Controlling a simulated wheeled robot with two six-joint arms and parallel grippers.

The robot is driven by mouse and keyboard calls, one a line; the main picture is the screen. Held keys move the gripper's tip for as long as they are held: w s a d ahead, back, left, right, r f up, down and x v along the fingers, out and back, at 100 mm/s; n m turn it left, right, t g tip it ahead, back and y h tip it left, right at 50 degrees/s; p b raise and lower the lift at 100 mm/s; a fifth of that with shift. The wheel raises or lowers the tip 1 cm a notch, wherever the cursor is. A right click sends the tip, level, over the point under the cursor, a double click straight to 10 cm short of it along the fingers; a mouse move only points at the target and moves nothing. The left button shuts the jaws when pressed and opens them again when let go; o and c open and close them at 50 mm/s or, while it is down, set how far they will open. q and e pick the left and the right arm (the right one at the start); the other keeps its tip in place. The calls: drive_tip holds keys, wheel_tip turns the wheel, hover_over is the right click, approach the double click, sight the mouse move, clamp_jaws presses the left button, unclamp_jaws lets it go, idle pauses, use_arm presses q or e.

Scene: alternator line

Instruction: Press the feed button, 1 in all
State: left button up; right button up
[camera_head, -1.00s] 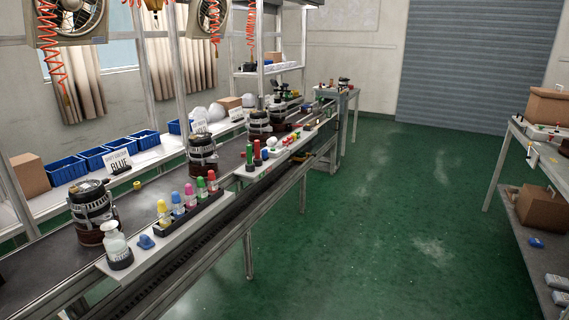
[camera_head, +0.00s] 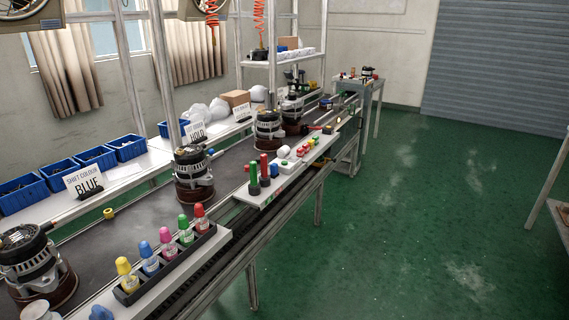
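I cannot pick out the feed button for certain at this size. A white side board (camera_head: 262,195) on the front edge of the conveyor carries green and red upright cylinders (camera_head: 259,173), a small white rounded item (camera_head: 284,152) and several small red pieces (camera_head: 308,146). Tiny red and green marks show on its front edge. Alternators stand along the conveyor (camera_head: 130,222), one at the near left (camera_head: 35,262) and another in the middle (camera_head: 193,175). Neither of my grippers is in view.
A rack of colour-capped bottles (camera_head: 168,258) sits on the nearer side board. Blue bins (camera_head: 75,170) and a "SHIFT COLOUR BLUE" sign (camera_head: 86,182) stand on the back shelf. The green floor (camera_head: 400,230) right of the line is open. A shelf edge (camera_head: 549,185) shows far right.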

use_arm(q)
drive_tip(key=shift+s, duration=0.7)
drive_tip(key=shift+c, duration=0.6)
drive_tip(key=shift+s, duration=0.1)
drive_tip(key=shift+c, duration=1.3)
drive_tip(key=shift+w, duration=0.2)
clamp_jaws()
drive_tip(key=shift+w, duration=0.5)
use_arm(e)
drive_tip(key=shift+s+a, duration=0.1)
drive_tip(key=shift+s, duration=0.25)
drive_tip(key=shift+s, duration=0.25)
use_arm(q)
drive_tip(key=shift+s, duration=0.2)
